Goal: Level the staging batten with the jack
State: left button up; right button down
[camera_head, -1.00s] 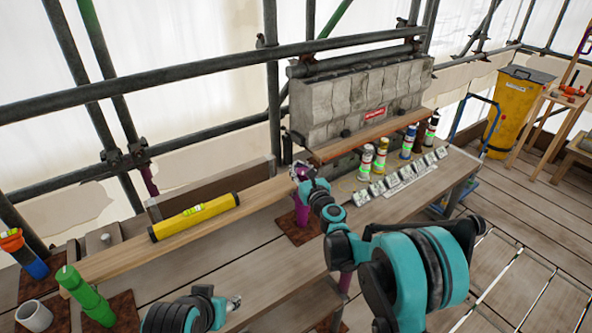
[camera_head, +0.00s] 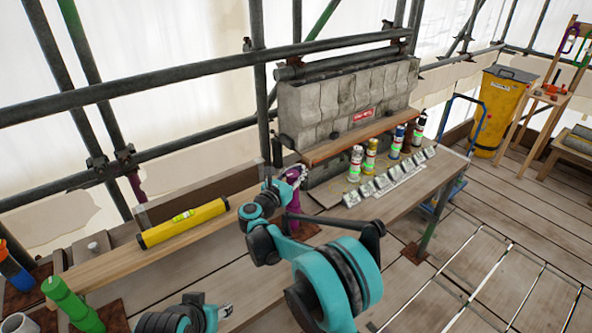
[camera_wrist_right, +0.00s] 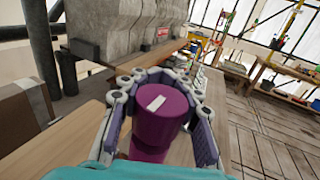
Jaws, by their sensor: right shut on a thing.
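The batten (camera_head: 110,262) is a long pale plank running from the lower left to the purple jack. A yellow spirit level (camera_head: 182,223) lies along it. The purple jack (camera_head: 293,208) stands at the batten's right end; its round top with a white mark fills the right wrist view (camera_wrist_right: 162,112). My right gripper (camera_head: 299,176) is shut around the jack's upper part, with linked fingers on both sides in the right wrist view (camera_wrist_right: 160,105). A green jack (camera_head: 70,303) is at the batten's left end. My left gripper (camera_head: 226,311) is low in the head view, apart from the batten; its jaws are too small to judge.
A stone block (camera_head: 345,100) stands behind the bench, with a wooden ledge (camera_head: 355,138) in front. Several bottles (camera_head: 370,155) and a row of small pale blocks (camera_head: 385,180) are right of the jack. Scaffold rails (camera_head: 200,75) run behind. Floor on the right is largely clear.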

jog(key=m+g+h, duration=0.2)
jog(key=g, duration=0.1)
jog(key=s+d+m+g+h, duration=0.1)
jog(key=m+g+h, duration=0.2)
jog(key=s+m+g+h, duration=0.1)
jog(key=m+g+h, duration=0.1)
jog(key=m+g, duration=0.1)
jog(key=shift+d+g+h, duration=0.3)
jog(key=shift+g, duration=0.2)
jog(key=shift+s+d+m+g+h+b, duration=0.1)
jog(key=shift+s+m+g+h+b, duration=0.2)
jog(key=shift+m+g+b, duration=0.6)
jog(key=c, duration=1.4)
grip_release()
jog(key=shift+c, duration=0.2)
jog(key=o, duration=0.4)
jog(key=shift+d, duration=0.1)
jog(key=shift+p, duration=0.3)
